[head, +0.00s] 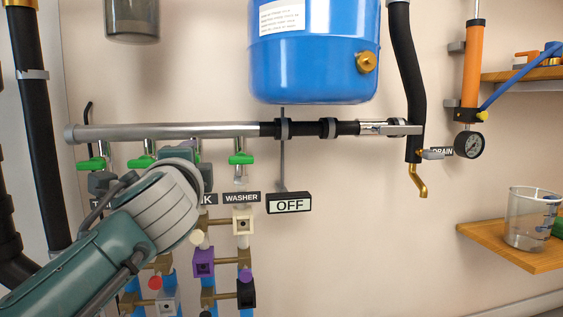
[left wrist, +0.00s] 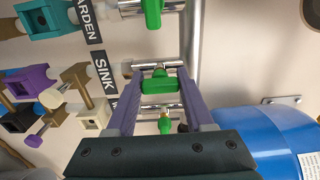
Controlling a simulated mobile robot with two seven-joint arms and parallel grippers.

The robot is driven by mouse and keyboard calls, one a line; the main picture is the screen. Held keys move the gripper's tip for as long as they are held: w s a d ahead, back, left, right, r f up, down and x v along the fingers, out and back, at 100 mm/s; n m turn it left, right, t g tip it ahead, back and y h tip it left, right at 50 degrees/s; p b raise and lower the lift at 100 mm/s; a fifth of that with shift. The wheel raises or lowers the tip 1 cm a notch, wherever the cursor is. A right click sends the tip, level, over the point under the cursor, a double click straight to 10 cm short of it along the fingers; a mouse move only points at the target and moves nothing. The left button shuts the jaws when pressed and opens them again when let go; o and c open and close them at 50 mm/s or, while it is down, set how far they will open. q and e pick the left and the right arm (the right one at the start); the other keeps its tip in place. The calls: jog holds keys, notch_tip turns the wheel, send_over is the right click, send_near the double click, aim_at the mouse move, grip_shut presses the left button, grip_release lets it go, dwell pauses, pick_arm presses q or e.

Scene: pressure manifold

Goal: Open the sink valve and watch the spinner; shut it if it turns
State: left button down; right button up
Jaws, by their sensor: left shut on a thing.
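My left gripper (left wrist: 160,82) is shut on the green handle (left wrist: 160,86) of the sink valve, beside the SINK label (left wrist: 104,77). In the left wrist view this handle lies along its branch pipe, at right angles to the neighbouring green handles. In the head view my left arm hides the sink valve and most of its label. My right gripper is not in view.
Green handles of the washer valve (head: 241,158) and other valves (head: 143,161) flank the grasp closely. A blue tank (head: 315,60) hangs above an OFF sign (head: 289,204). A gauge (head: 469,145), brass drain spout (head: 418,180) and beaker (head: 530,218) are at right.

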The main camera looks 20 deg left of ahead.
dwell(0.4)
pick_arm(q)
jog(key=shift+c, duration=1.4)
grip_release()
jog(key=shift+s, duration=0.1)
jog(key=p+v, duration=0.3)
jog(key=v, duration=0.6)
jog(key=shift+s+d, duration=0.2)
jog(key=shift+s, duration=0.15)
jog(key=shift+r, duration=0.1)
